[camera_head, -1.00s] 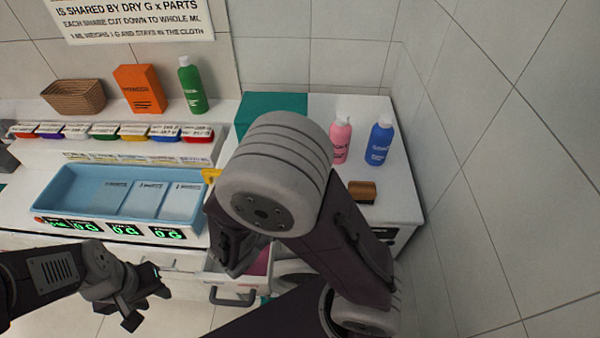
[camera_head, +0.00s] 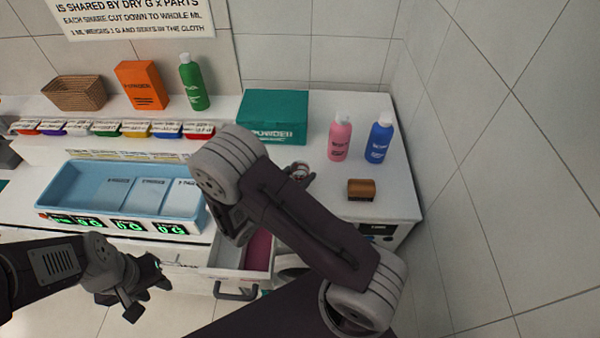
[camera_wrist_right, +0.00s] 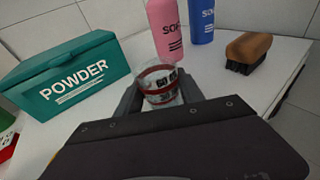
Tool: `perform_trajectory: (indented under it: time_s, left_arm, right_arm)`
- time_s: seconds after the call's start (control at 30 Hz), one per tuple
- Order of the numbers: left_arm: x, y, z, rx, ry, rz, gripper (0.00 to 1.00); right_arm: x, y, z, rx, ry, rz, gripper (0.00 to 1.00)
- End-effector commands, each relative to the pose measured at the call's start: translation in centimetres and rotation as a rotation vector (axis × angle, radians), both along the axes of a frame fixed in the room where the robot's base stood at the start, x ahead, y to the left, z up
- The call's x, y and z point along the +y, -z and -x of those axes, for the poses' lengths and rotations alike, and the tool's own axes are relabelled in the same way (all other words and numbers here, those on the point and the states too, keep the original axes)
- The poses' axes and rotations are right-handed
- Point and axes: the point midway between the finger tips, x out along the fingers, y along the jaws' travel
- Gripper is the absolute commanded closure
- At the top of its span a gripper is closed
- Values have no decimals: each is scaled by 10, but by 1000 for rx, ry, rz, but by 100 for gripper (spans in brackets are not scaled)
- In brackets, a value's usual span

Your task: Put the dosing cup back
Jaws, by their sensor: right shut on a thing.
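The dosing cup (camera_wrist_right: 160,87) is a small clear cup with red bands and dark numbers. My right gripper (camera_wrist_right: 160,95) is shut on it, with a finger on each side. In the head view the cup (camera_head: 299,170) shows small beyond my right arm, over the white counter in front of the powder box. Whether it touches the counter I cannot tell. My right gripper is mostly hidden there by the arm. My left gripper (camera_head: 149,294) is empty, with fingers apart, in front of the counter at lower left.
The teal powder box (camera_head: 272,118), pink bottle (camera_head: 340,140), blue bottle (camera_head: 379,141) and brown brush (camera_head: 361,190) stand around the cup. A blue tray (camera_head: 85,187) lies left. A drawer (camera_head: 228,272) stands open below my right arm. A tiled wall closes the right side.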

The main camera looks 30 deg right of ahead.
Motion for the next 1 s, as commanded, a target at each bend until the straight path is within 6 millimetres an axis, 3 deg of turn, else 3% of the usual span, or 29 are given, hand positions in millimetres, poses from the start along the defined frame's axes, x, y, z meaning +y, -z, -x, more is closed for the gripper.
perform_trajectory:
  time_s: [0.23, 0.27, 0.3, 0.33, 0.7, 1.0]
  left_arm:
    - [0, 6, 0, 0, 0, 0, 64]
    - [0, 4, 0, 0, 0, 0, 64]
    - [0, 4, 0, 0, 0, 0, 64]
    - [0, 4, 0, 0, 0, 0, 64]
    - [0, -2, 0, 0, 0, 0, 64]
    - [0, 22, 0, 0, 0, 0, 64]
  right_arm:
    - [0, 6, 0, 1, 0, 0, 99]
    - [0, 4, 0, 0, 0, 0, 47]
    - [0, 4, 0, 0, 0, 0, 36]
    - [0, 4, 0, 0, 0, 0, 33]
    - [1, -3, 0, 0, -1, 0, 33]
    - [59, -10, 25, -5, -7, -2, 33]
